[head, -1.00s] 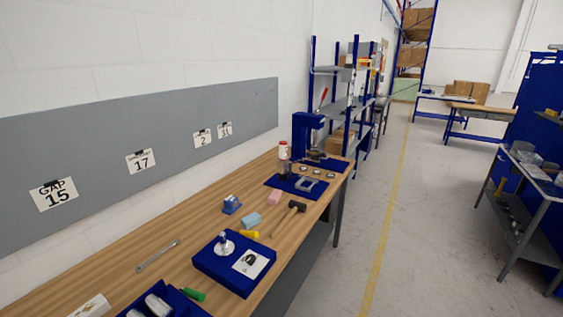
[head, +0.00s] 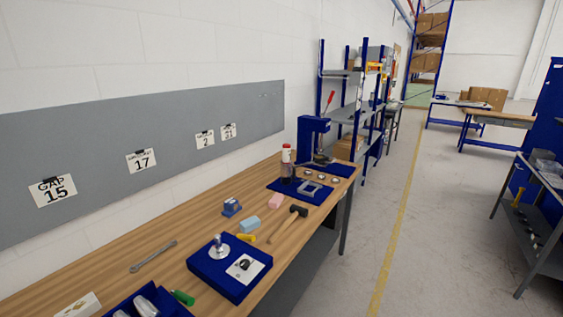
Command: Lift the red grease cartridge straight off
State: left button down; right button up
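The red grease cartridge (head: 287,155) looks like a small upright cylinder with a red top and a white band. It stands above a dark cylinder (head: 287,172) on a blue mat (head: 318,197) at the far part of the wooden workbench (head: 178,215). Whether it rests on or is fitted to the dark part is too small to tell. Neither of my grippers is in view.
A blue press (head: 311,136) with a red-tipped lever stands behind the cartridge. The aisle floor (head: 440,240) at right is clear.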

aim_at(286, 147)
jog(key=i+l+u, duration=0.45)
jog(key=l, duration=0.25)
jog(key=i+l+u, duration=0.25)
jog(key=l, duration=0.15)
jog(key=l+u, duration=0.2)
jog(key=l, duration=0.25)
jog(key=i+l+u, duration=0.1)
jog(key=l+u, duration=0.15)
jog(key=l, duration=0.2)
jog(key=l+u, duration=0.2)
jog(key=l, duration=0.25)
jog(key=i, duration=0.05)
